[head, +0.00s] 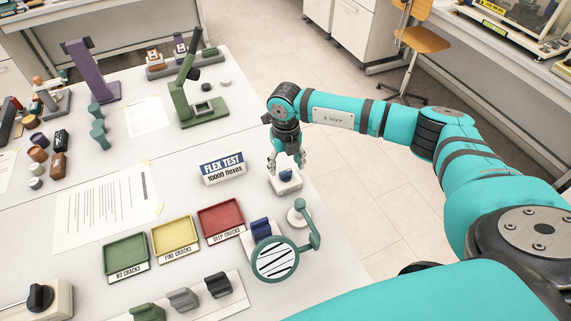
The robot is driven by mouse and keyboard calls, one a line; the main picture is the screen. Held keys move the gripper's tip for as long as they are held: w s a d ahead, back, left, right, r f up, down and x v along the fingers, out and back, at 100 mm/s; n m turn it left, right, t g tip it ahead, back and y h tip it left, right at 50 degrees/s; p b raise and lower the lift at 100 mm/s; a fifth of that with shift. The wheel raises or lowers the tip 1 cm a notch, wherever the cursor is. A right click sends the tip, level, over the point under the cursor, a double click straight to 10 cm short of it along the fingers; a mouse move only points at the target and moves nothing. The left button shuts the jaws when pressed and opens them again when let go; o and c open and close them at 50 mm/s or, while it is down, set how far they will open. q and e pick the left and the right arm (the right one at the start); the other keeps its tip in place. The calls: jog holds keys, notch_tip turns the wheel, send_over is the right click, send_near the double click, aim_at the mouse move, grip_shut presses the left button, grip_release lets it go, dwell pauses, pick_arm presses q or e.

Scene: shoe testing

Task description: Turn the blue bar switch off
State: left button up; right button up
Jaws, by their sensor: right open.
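The blue bar switch (287,177) is a small white box with a dark blue bar on top, near the right edge of the table in the head view. My right gripper (286,165) points down right over it, with its fingers spread and open. The fingertips are close to the switch, and part of the blue bar is hidden by them. I cannot tell whether they touch it, or which way the bar is tipped. My left gripper is not in view.
A "FLEX TEST" sign (222,168) stands left of the switch. A magnifier (275,258) and a blue block (261,228) stand in front. Green (126,255), yellow (175,236) and red (221,219) trays lie to the left. A green stand (185,100) is behind.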

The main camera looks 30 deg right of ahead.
aim_at(285, 171)
jog(key=shift+f, duration=1.3)
jog(key=c, duration=1.2)
jog(key=shift+o, duration=0.2)
jog(key=shift+f+n+b, duration=0.15)
jog(key=shift+n+b, duration=0.45)
jog(key=shift+b, duration=0.05)
jog(key=n+b, duration=1.1)
jog(key=b, duration=0.1)
jog(key=n+b, duration=0.3)
jog(key=n, duration=0.1)
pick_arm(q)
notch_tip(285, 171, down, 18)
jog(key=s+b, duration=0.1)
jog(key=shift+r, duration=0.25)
pick_arm(e)
jog(key=shift+r+n, duration=0.2)
jog(key=shift+n, duration=0.6)
pick_arm(q)
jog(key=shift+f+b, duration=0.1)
jog(key=shift+b, duration=0.2)
